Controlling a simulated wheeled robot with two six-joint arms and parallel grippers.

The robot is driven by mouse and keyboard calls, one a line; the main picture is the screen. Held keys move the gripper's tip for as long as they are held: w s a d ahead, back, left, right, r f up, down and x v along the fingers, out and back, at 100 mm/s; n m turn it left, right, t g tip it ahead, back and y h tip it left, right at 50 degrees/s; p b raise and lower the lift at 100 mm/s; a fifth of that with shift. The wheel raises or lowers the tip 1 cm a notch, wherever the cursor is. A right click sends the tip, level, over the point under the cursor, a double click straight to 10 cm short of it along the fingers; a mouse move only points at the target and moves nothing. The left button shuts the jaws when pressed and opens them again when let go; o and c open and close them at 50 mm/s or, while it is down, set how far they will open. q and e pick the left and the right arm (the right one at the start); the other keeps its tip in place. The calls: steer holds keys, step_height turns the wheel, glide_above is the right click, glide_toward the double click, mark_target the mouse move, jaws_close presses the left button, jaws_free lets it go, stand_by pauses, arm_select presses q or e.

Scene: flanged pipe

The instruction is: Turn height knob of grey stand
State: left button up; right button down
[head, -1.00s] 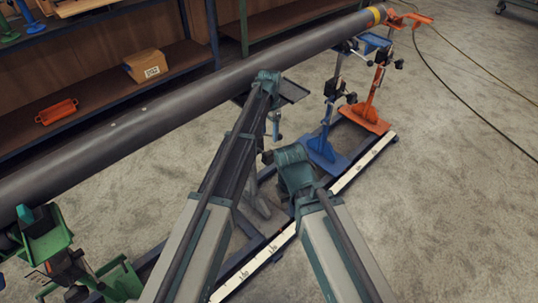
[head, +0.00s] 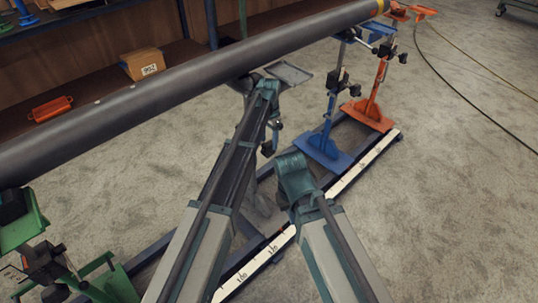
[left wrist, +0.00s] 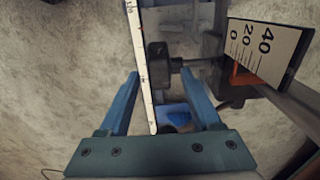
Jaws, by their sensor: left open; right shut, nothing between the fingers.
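The grey stand (head: 262,200) is mostly hidden behind my left arm in the head view; its flat top plate (head: 291,73) shows beside the pipe (head: 150,104). A black knob (head: 267,149) shows below my left gripper (head: 276,126). In the left wrist view, a black knob (left wrist: 157,63) on a horizontal rod appears between the open fingers of my left gripper (left wrist: 160,78); I cannot tell whether they touch it. A scale plate marked 0, 20, 40 (left wrist: 262,48) is to its right. My right gripper (head: 294,172) is shut and empty, lower and to the right.
A blue stand (head: 325,145) and an orange stand (head: 370,108) stand to the right, a green stand (head: 25,228) at lower left. A white measuring strip (head: 345,182) runs along the floor rail. A shelf with a cardboard box (head: 142,64) is behind the pipe.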

mark_target(269, 143)
arm_select(q)
step_height(269, 143, down, 4)
steer(key=b, duration=0.3)
steer(key=shift+f, duration=0.15)
steer(key=shift+c, duration=0.3)
jaws_close()
